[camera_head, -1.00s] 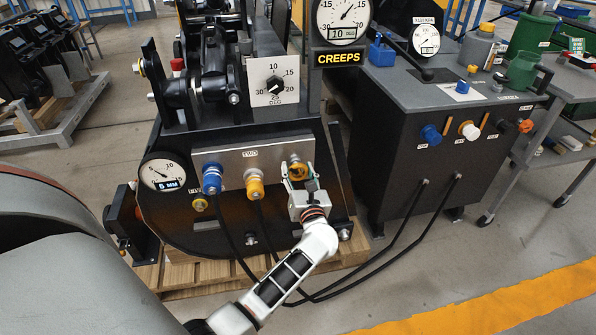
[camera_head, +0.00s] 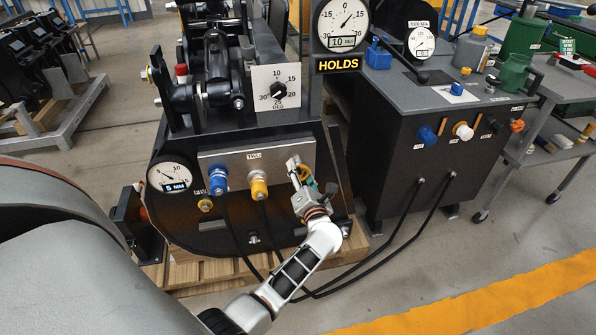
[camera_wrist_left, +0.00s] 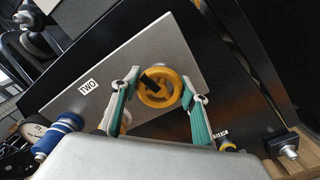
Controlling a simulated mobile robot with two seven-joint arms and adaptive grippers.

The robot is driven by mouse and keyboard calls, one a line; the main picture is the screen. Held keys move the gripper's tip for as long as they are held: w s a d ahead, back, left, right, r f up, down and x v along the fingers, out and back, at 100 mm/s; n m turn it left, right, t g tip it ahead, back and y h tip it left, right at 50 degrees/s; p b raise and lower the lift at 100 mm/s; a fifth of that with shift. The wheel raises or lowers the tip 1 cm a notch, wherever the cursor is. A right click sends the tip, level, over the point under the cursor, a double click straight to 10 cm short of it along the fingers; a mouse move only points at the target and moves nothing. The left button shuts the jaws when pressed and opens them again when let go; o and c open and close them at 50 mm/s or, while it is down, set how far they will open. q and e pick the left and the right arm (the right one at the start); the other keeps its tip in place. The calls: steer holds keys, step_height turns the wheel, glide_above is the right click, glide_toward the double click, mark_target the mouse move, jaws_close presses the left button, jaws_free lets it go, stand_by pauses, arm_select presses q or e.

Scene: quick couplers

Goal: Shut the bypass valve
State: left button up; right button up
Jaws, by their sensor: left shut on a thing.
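A yellow round valve wheel (camera_head: 306,171) sits at the right end of the grey panel (camera_head: 235,163) marked TWO. The wrist view shows the wheel (camera_wrist_left: 160,100) face-on, with a dark bar across its middle. My left gripper (camera_head: 309,175) has one finger on each side of the wheel and is shut on it. In the wrist view my green, pale-tipped fingers (camera_wrist_left: 160,82) flank its rim. The gripper is rolled relative to the panel and partly hides the wheel in the head view. My right gripper is not in view.
A blue coupler (camera_head: 218,181) and a yellow coupler (camera_head: 259,187) with black hoses stand left of the wheel. A dark bench unit (camera_head: 440,160) stands to the right. Hoses loop below my left arm.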

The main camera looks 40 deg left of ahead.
arm_select(q)
steer(key=shift+r+m+p, duration=0.1)
steer(key=shift+m+p, duration=0.2)
steer(key=shift+m, duration=0.9)
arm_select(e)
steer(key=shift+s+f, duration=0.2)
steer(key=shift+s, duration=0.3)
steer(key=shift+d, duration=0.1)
arm_select(q)
steer(key=o, duration=1.1)
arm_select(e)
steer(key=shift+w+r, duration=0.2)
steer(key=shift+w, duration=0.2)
